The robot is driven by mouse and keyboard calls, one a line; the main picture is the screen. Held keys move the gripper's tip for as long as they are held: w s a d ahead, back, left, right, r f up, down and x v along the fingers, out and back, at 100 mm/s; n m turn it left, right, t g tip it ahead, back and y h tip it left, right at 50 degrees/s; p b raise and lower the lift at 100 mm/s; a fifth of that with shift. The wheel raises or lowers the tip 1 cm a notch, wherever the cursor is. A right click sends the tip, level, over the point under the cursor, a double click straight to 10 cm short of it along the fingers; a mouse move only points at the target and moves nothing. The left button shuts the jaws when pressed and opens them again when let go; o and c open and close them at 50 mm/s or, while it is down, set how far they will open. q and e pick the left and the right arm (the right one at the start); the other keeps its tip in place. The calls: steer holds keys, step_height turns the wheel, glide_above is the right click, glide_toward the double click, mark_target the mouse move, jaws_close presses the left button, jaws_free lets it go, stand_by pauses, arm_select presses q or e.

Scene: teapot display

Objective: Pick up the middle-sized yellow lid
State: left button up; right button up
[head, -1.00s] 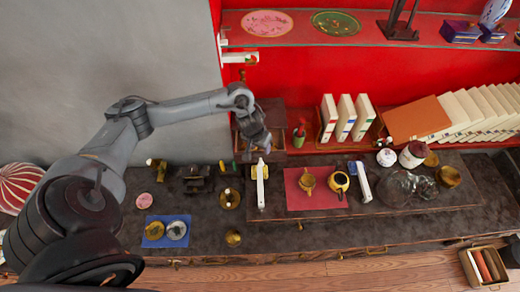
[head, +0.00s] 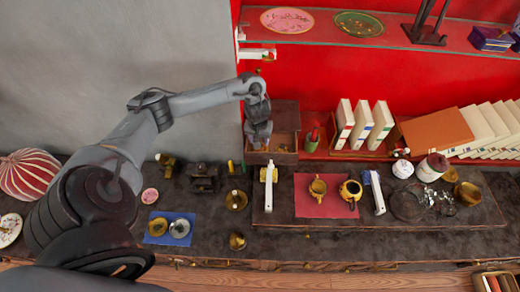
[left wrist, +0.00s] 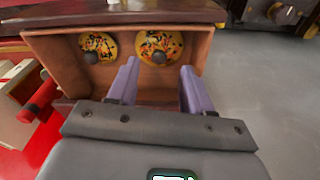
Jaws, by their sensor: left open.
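Two yellow lids with dark and red speckles and dark round knobs rest in an open wooden compartment in the left wrist view. The left lid (left wrist: 98,47) looks a little smaller than the right lid (left wrist: 158,45); I cannot tell which is middle-sized. My left gripper (left wrist: 158,70) is open, its two pale purple fingers apart and reaching over the near edge, pointing toward the right lid. Nothing is between them. In the head view my left gripper (head: 257,143) hangs at the left part of the wooden box (head: 284,116), and the lids cannot be made out.
A white bar (head: 268,200) stands below the gripper. A red shelf (head: 340,33) runs above.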

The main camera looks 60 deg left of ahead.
arm_select(q)
steer(key=shift+w+f, duration=0.15)
steer(key=shift+f, duration=1.75)
jaws_close()
